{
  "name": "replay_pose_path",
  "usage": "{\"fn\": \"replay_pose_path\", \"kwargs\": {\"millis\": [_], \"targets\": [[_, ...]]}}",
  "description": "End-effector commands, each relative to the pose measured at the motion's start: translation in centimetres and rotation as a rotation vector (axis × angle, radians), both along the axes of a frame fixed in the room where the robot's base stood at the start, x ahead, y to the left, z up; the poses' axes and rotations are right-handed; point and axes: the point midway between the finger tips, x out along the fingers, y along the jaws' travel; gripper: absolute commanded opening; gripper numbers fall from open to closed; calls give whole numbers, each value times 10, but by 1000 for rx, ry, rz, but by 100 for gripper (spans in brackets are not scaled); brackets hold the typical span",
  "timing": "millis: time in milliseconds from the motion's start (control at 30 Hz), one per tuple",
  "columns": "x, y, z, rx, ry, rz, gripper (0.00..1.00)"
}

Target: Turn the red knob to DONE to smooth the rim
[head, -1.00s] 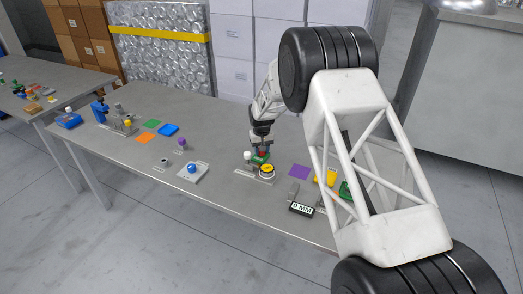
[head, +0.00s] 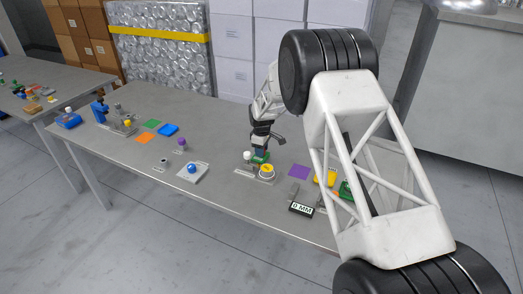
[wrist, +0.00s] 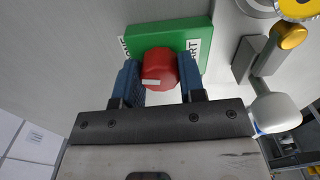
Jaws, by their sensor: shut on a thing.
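The red knob (wrist: 159,69) sits on a green block (wrist: 165,35) in the wrist view. My gripper (wrist: 160,76) is shut on the knob, with one blue finger on each side. A short white mark on the knob's face lies towards the palm side. White labels stand on the block left and right of the knob, partly hidden and not clearly readable. In the head view my gripper (head: 261,149) is low over the green block (head: 260,158) on the table, and hides the knob there.
Beside the block stands a small press with a yellow-ringed part (head: 267,170) and a white-topped lever (wrist: 274,112). A display reading 0 MM (head: 301,209) and a purple square (head: 300,171) lie to the right.

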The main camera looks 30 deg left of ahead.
Motion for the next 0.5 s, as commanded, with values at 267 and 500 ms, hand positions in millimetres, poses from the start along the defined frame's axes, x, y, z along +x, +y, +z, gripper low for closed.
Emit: {"fn": "replay_pose_path", "kwargs": {"millis": [267,500], "targets": [[0,0,0,0,0,155,13],[0,0,0,0,0,205,13]]}}
